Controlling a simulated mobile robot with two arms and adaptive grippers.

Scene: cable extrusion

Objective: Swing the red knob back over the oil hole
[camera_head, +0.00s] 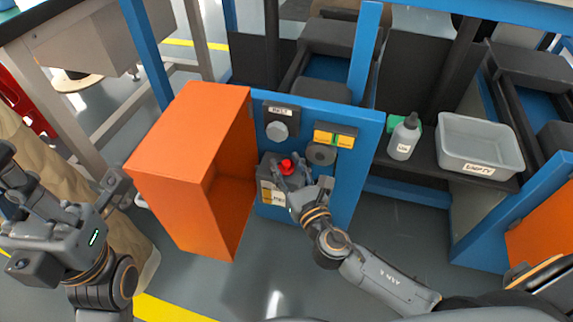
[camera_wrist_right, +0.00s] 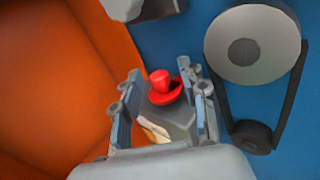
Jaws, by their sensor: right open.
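The red knob (camera_head: 286,166) sits on top of a small grey unit (camera_head: 268,170) with a pale label, low on the blue panel. In the right wrist view, the red knob (camera_wrist_right: 162,84) has a short round stub and a wider red base. My right gripper (camera_head: 284,181) is open at the unit. In the right wrist view, the fingers of the right gripper (camera_wrist_right: 160,92) stand on both sides of the knob, with gaps visible. I cannot make out the oil hole. My left gripper (camera_head: 62,185) is open and empty at the far left, away from the unit.
An open orange door (camera_head: 185,130) stands left of the unit. The blue panel (camera_head: 366,130) carries a round grey dial (camera_head: 277,131), a yellow-green block (camera_head: 335,135) and a pulley (camera_head: 321,154). A bottle (camera_head: 404,138) and grey bin (camera_head: 480,145) stand on a shelf at right.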

